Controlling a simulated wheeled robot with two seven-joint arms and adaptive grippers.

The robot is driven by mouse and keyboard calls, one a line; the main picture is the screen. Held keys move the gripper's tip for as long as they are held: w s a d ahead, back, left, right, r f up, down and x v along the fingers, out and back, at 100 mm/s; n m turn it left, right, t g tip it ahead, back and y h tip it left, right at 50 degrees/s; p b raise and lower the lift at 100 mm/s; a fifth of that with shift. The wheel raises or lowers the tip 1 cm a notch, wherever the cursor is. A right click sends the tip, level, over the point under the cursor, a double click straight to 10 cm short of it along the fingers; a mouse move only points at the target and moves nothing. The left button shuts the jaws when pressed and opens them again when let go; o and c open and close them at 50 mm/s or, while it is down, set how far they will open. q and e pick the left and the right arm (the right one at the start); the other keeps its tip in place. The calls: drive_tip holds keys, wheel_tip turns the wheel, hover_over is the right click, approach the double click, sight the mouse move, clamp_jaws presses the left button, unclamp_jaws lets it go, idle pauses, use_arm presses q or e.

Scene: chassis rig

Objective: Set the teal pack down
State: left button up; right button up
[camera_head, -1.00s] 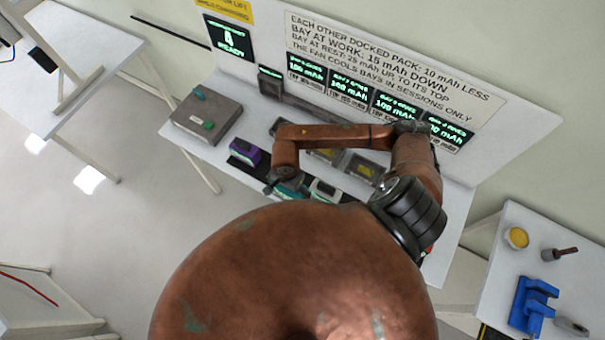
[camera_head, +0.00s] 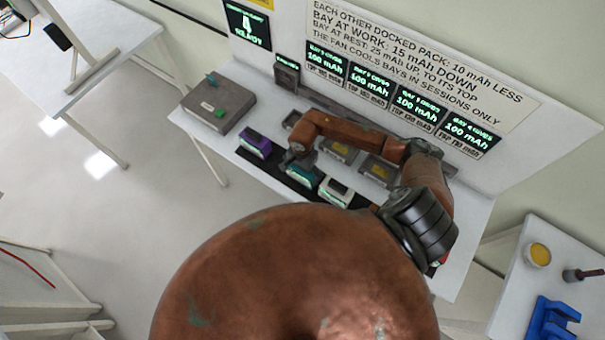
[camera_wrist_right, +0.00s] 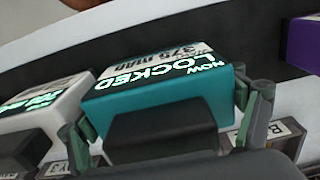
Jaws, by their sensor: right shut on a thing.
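The teal pack (camera_head: 304,176) is in the dark strip's row, between the purple pack and the white pack. In the right wrist view the teal pack (camera_wrist_right: 165,108) fills the middle, its top label reading LOCKED and 375 mAh. My right gripper (camera_head: 297,158) is over the teal pack in the head view. In the wrist view its two fingers press the pack's sides. I cannot tell whether the pack rests on the strip or hangs just above it. My left gripper is not in view.
The purple pack (camera_head: 255,143) and white pack (camera_head: 336,191) flank it closely. Grey bays with yellow labels (camera_head: 339,149) lie behind, under screens (camera_head: 370,80) reading 100 mAh. A grey box (camera_head: 217,104) with green parts stands at the left. Bare white tabletop (camera_head: 468,215) shows at the right.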

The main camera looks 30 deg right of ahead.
drive_tip(key=shift+w+f, duration=0.1)
drive_tip(key=shift+f, duration=0.1)
drive_tip(key=shift+f, duration=0.15)
drive_tip(key=o, duration=1.4)
drive_tip(key=shift+c, duration=0.2)
drive_tip(key=shift+r, duration=0.2)
wheel_tip(320, 180, up, 12)
drive_tip(key=b, duration=0.3)
